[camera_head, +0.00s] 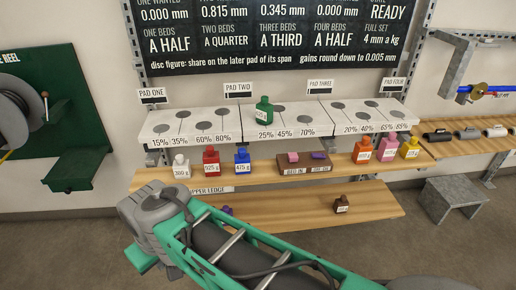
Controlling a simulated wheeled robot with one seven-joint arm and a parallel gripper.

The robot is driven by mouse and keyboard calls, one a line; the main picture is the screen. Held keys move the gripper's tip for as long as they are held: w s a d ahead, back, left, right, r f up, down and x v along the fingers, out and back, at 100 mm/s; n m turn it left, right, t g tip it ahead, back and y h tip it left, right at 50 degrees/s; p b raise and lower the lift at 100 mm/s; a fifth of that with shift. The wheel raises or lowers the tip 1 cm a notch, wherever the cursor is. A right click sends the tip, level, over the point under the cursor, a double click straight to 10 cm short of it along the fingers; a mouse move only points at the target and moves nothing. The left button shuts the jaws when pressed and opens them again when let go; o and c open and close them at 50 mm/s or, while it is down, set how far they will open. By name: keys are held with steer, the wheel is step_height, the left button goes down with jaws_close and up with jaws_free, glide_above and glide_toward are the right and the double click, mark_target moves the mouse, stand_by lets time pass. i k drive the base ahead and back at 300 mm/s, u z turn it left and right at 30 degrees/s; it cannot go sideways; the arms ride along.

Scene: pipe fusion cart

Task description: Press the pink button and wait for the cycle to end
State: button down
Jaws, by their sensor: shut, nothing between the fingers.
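The pink button (293,157) sits on the left of a brown box (306,170) on the upper wooden shelf. A purple button (319,155) is on the right of the same box. Small labels on the box front are hard to read. My green and grey arm crosses the lower middle of the view, below and left of the box. My gripper's fingers do not show. The dark board (265,45) above reads READY at the top right, with 0.815 mm and 0.345 mm among its figures.
A green weight (264,115) stands on the white pad row (200,137). White (181,168), red (212,164) and blue (242,163) weights stand left of the box; orange (363,151), pink (389,149) and yellow (410,148) ones right. A small brown weight (341,204) is on the lower ledge (300,212).

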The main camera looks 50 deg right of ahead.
mark_target(292, 157)
steer(key=z, duration=0.2)
steer(key=i, duration=0.7)
steer(key=z, duration=0.95)
steer(key=i, duration=0.35)
steer(key=z, duration=0.35)
